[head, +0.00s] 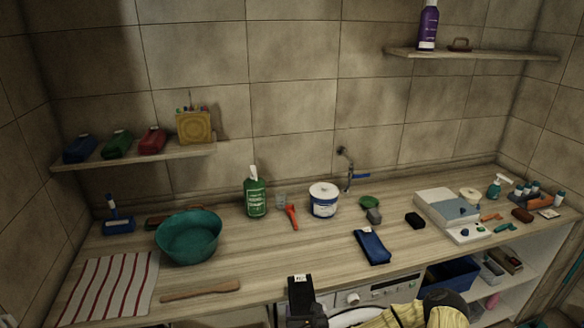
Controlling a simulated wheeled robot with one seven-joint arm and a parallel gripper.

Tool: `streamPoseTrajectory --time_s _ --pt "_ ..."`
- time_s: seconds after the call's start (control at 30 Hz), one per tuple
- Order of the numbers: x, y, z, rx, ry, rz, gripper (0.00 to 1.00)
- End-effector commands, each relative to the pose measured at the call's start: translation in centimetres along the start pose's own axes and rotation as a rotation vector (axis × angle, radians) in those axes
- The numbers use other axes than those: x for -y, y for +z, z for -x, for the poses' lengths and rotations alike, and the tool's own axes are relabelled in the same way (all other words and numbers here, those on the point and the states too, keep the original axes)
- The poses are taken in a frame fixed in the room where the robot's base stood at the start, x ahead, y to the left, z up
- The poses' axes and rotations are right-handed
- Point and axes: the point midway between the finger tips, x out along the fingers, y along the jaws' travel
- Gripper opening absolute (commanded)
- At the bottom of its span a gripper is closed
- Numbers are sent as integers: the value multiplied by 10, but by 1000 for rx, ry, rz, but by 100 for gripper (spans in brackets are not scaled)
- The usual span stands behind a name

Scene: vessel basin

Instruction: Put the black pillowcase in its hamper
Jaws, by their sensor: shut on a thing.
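The black pillowcase (299,287) is a folded dark bundle with a small white tag, at the bottom centre of the head view, in front of the counter's front edge. My gripper (312,316) is shut on it from below and right; its fingers are dark and hard to tell from the cloth. No hamper can be clearly made out. A dark blue bin (452,273) stands on the shelf under the counter at right, but I cannot tell whether it is a hamper.
The counter (270,262) holds a teal basin (188,238), a green bottle (255,195), a white tub (323,201), a folded blue cloth (372,247) and a striped cloth (112,286). A white machine (377,293) stands under it. The counter's front middle is mostly clear.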

Motion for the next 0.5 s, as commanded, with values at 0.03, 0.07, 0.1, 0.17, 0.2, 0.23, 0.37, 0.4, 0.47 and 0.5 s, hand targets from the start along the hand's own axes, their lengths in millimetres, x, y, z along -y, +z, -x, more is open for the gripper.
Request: streamPoseTrajectory --time_s 0.03,0.07,0.1,0.17,0.2,0.23,0.37,0.4,0.47,0.5 --pt "19 -9 5 -3 -15 -6 45" --pt "28 -13 9 -2 -19 -9 45" --pt "40 -20 13 -1 -27 -11 45" --pt "55 -28 20 -2 -37 -16 45" --pt "64 -34 25 -1 -43 -19 45" --pt "70 -38 29 -1 -48 -21 45" --pt "93 -52 45 0 -67 -29 45" --pt "99 -56 50 1 -73 -31 45" --pt "108 -62 57 0 -82 -35 45" --pt "114 -66 62 0 -88 -38 45"
